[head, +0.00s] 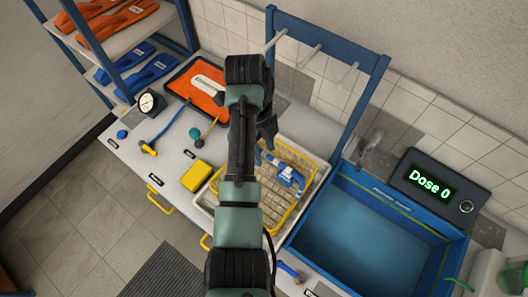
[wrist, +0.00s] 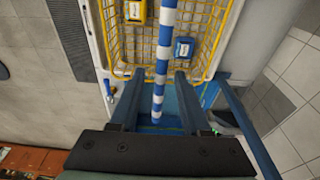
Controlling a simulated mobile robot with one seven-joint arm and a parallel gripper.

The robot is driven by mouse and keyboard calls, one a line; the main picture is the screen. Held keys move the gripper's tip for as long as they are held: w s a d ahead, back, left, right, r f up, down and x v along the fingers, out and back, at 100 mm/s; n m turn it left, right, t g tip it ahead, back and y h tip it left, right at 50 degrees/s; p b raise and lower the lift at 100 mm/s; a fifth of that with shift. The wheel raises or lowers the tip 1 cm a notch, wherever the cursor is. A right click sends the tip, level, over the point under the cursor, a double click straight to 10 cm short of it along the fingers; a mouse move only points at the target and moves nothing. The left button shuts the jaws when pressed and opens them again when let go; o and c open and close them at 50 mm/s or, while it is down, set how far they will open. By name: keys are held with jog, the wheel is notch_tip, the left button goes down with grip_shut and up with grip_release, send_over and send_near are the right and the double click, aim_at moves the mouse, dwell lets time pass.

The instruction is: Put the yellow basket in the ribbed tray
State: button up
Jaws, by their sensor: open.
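The yellow wire basket (head: 299,160) stands on the bench within a white tray (head: 325,168), partly hidden by my arm. In the wrist view the basket (wrist: 203,62) lies beyond my fingers and holds a blue labelled block (wrist: 184,47) and a yellow one (wrist: 135,11). A blue-and-white striped bar (wrist: 165,38) runs across it, lined up between my fingers; I cannot tell whether they touch it. My gripper (wrist: 156,80) is open; in the head view it (head: 268,132) shows beside the basket's far-left side. I cannot make out ribs on any tray.
A blue basin (head: 375,235) is right of the basket, with a blue hook frame (head: 345,120) behind. A display reading "Dose 0" (head: 432,186) stands at right. An orange tray (head: 195,82), yellow block (head: 196,175) and gauge (head: 148,102) are left. A shelf rack (head: 112,45) is back left.

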notch_tip(320, 180, up, 10)
jog(key=a+p, duration=0.1)
jog(key=p, duration=0.5)
jog(key=shift+w, duration=0.45)
jog(key=shift+a, duration=0.1)
